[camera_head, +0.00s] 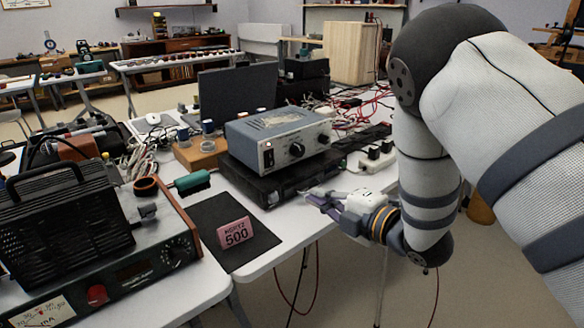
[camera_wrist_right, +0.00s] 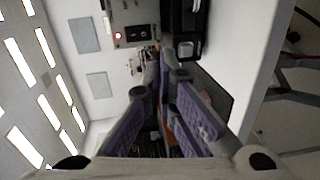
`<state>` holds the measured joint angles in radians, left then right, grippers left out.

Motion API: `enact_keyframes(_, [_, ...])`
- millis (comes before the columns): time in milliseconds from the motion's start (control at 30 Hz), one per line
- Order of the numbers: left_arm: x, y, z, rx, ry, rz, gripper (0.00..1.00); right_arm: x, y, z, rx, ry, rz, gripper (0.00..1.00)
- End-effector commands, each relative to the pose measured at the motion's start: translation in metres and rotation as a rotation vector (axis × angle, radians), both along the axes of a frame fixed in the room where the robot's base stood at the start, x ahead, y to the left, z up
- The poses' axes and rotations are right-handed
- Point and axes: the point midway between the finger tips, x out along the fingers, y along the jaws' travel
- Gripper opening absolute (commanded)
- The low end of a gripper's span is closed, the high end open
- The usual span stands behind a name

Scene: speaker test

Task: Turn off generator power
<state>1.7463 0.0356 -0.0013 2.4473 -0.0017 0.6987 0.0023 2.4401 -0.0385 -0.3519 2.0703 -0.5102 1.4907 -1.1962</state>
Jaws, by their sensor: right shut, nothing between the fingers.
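A grey-blue box instrument (camera_head: 280,138) with two dark knobs, a small dial and a reddish spot on its front stands on a flat black unit on the white table. It looks like the generator, but no label is readable. My left gripper is not in view.
The black unit (camera_head: 262,182) lies under the instrument. A large device with a red button (camera_head: 97,295) and meter fills the lower left. Cables and a power strip (camera_head: 377,158) lie to the right.

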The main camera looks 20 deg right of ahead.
Motion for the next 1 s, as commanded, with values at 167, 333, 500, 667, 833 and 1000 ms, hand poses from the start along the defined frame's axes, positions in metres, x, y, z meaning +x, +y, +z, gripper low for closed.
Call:
enact_keyframes(167, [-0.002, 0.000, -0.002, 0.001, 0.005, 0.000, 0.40, 0.006, 0.002, 0.016, -0.046, -0.065, 0.033, 0.00])
enact_keyframes(333, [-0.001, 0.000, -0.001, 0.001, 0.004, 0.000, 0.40, 0.006, 0.002, 0.016, -0.046, -0.065, 0.032, 0.00])
enact_keyframes(500, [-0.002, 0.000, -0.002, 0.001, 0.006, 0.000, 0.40, 0.011, 0.004, 0.015, -0.045, -0.063, 0.032, 0.00])
enact_keyframes(667, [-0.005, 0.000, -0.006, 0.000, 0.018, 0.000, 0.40, 0.035, 0.013, 0.009, -0.043, -0.062, 0.034, 0.00])
enact_keyframes(833, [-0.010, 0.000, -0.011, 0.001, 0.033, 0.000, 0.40, 0.071, 0.026, 0.003, -0.043, -0.061, 0.033, 0.00])
enact_keyframes(1000, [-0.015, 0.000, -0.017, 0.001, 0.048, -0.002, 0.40, 0.104, 0.038, -0.003, -0.042, -0.060, 0.032, 0.00])
